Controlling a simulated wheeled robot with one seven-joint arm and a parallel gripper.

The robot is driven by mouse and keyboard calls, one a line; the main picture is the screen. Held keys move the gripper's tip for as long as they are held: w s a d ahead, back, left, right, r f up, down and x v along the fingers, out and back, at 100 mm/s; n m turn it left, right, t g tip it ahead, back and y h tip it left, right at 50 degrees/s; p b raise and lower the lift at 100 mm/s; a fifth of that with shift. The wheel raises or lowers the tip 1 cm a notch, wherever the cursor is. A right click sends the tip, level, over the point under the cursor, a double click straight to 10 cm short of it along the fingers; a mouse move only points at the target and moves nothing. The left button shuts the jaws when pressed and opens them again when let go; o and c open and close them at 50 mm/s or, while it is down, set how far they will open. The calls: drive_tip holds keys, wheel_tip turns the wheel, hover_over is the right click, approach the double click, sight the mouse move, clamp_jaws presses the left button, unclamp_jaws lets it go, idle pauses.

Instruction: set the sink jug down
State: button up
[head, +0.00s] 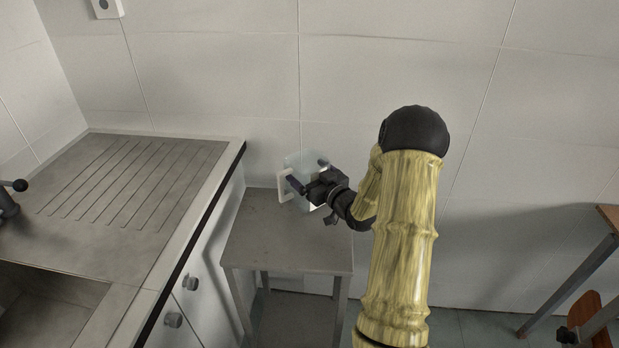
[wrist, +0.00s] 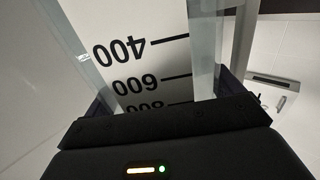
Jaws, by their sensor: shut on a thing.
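My gripper is shut on the jug. In the wrist view the jug (wrist: 140,50) fills the middle, its black scale marks 400 and 600 upside down, between my fingers. Whether the jug's base touches the table top is hidden.
The sink counter (head: 140,185) with a ribbed drainboard stands left of the table, higher than it. A tiled wall (head: 400,60) is close behind. The table's front part is bare. A wooden table (head: 608,216) and a chair (head: 590,318) are at the far right.

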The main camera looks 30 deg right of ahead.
drive_tip(key=shift+f, duration=0.65)
drive_tip(key=shift+f, duration=0.1)
drive_tip(key=o, duration=0.7)
drive_tip(key=shift+o, duration=0.2)
drive_tip(key=shift+s+d, duration=0.1)
drive_tip(key=shift+s, duration=0.05)
drive_tip(key=s+d+b, duration=0.1)
drive_tip(key=s+d, duration=0.1)
drive_tip(key=s, duration=0.9)
drive_tip(key=shift+s, duration=0.25)
